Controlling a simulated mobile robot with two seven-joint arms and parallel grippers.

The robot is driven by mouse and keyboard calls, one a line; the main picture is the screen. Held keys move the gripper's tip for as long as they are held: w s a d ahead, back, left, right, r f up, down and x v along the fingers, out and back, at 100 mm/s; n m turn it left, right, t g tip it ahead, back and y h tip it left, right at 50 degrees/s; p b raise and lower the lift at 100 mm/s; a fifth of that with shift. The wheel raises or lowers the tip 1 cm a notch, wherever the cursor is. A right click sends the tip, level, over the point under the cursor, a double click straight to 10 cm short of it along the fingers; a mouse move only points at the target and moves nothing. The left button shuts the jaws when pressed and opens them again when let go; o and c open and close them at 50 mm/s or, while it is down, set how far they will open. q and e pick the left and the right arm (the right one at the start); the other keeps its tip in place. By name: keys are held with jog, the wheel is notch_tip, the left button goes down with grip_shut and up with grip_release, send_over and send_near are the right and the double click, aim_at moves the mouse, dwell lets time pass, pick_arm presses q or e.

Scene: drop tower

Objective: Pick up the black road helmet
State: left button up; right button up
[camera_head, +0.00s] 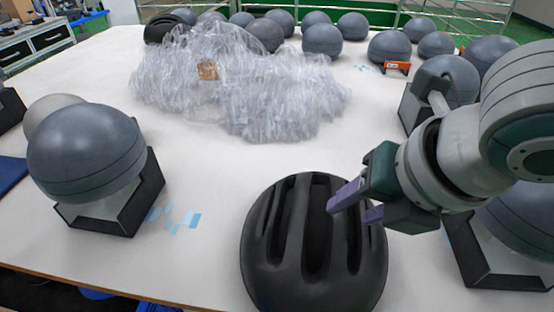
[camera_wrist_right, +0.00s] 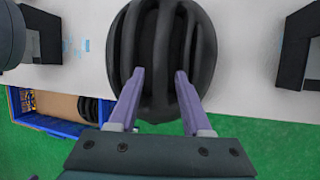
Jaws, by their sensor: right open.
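The black road helmet (camera_head: 312,255) sits dome up on the white table near its front edge, with long vents along its top. It also fills the upper middle of the right wrist view (camera_wrist_right: 160,55). My right gripper (camera_head: 358,206) is open over the right side of the helmet, its two purple fingers pointing at the shell. In the right wrist view the fingertips (camera_wrist_right: 159,74) overlap the helmet with a rib and vents between them. I cannot tell whether they touch it. My left gripper is not in view.
A grey dome on a black stand (camera_head: 88,155) is at the left; similar domes stand at the right and back. A heap of clear plastic (camera_head: 235,85) lies at the back. A blue-edged box (camera_wrist_right: 50,110) is on the green floor below. The middle of the white table (camera_head: 225,165) is clear.

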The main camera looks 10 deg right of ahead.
aim_at(341, 218)
jog(key=b+x, duration=0.1)
jog(key=x, duration=0.3)
jog(key=shift+f, duration=0.1)
jog(key=b+x, duration=0.1)
jog(key=x, duration=0.4)
jog(key=shift+f, duration=0.15)
jog(key=shift+c, duration=0.4)
grip_shut()
